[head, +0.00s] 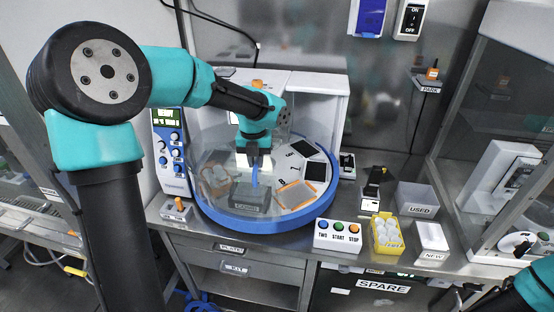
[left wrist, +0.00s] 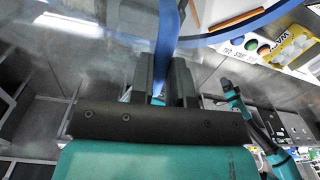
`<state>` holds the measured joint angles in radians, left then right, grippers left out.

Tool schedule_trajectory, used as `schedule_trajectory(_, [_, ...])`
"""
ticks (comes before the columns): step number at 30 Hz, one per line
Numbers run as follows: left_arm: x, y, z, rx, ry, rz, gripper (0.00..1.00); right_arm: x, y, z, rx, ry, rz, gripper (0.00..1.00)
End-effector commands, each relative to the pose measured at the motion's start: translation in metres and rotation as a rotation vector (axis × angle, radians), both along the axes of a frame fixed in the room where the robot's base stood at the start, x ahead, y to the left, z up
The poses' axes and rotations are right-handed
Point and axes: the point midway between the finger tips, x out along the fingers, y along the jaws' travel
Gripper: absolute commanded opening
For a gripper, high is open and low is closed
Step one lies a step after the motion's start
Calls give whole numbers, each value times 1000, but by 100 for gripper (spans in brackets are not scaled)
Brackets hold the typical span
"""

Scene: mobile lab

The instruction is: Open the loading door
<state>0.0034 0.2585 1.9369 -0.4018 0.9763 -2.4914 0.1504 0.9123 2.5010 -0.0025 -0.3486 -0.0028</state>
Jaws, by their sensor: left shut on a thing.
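The loading door appears to be the clear front cover (head: 215,150) over the round blue-rimmed carousel of the white machine; its outline is hard to make out. A narrow blue bar (head: 254,176), which looks like the door's handle, stands over the carousel. My left gripper (head: 254,160) points down and is shut on this bar. In the left wrist view the blue bar (left wrist: 168,35) runs between the fingers of my left gripper (left wrist: 165,75). My right arm shows at the lower right of the head view, and its dark end (left wrist: 229,88) shows small in the left wrist view.
The blue carousel rim (head: 270,222) surrounds plates and a dark block. In front right stand a button box (head: 337,235), a yellow rack (head: 386,234) and a white box (head: 431,236). A glass cabinet (head: 500,130) bounds the right. A control panel (head: 171,150) is at left.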

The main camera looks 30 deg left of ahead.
Motion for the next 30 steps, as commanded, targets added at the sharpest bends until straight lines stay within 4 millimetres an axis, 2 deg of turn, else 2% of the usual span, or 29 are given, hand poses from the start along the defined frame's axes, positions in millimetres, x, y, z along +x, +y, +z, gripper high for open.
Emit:
schedule_trajectory(6, [-7,13,1,1,-5,-12,0,0,0,0,0,0,0,88])
schedule_trajectory(16, [-7,14,1,2,-6,-12,0,0,0,0,0,0,0,88])
schedule_trajectory(17, [-7,14,1,2,-6,-12,19,0,0,0,0,0,0,88])
schedule_trajectory(24, [-7,13,1,0,-3,-11,42,0,0,0,0,0,0,88])
schedule_trajectory(30, [-7,13,0,0,-2,-11,42,0,0,0,0,0,0,88])
